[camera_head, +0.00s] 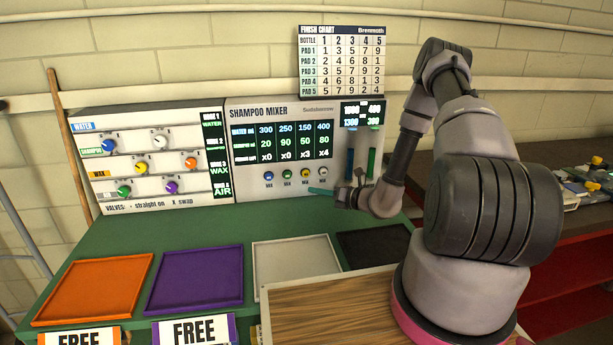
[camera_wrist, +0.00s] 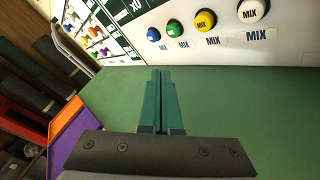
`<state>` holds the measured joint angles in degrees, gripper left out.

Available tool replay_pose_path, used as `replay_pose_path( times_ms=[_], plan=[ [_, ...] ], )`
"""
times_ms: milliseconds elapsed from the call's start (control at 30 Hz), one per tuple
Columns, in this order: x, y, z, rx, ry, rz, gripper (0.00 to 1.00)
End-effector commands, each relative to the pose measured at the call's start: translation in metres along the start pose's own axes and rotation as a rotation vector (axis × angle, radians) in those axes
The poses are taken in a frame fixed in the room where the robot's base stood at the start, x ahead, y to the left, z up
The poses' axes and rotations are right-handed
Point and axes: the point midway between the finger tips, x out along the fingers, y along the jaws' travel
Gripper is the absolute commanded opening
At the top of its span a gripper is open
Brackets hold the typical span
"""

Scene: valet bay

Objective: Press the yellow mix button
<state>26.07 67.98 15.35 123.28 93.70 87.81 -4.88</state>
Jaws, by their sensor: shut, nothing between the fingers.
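The yellow mix button (camera_head: 305,173) is in the row of blue, green, yellow and white buttons low on the Shampoo Mixer panel (camera_head: 243,150). In the wrist view the yellow button (camera_wrist: 206,20) is at the top, between the green button (camera_wrist: 174,27) and the white button (camera_wrist: 253,10). My gripper (camera_head: 311,190) is in front of the panel, just below the yellow and white buttons. In the wrist view my gripper's teal fingers (camera_wrist: 160,72) are together, with nothing between them. The fingertips appear apart from every button.
A green counter (camera_head: 190,232) lies below the panel, bare near my gripper. Orange (camera_head: 139,288), purple (camera_head: 240,276), white (camera_head: 256,266) and black trays (camera_head: 410,228) stand along its front. Blue and green columns show right of the readouts. A valve panel (camera_head: 147,203) is at left.

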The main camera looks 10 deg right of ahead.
Motion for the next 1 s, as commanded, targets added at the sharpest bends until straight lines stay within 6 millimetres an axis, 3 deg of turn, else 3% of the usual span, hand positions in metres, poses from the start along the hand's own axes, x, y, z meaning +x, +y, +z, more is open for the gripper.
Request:
replay_pose_path(
  times_ms=[267, 700, 1000],
  plan=[
    [0.005, -0.004, 0.004, -0.004, 0.0, 0.001, 0.0],
    [0.046, -0.033, 0.033, -0.005, 0.003, 0.001, 0.0],
    [0.06, -0.044, 0.044, -0.002, 0.001, 0.001, 0.0]
  ],
)
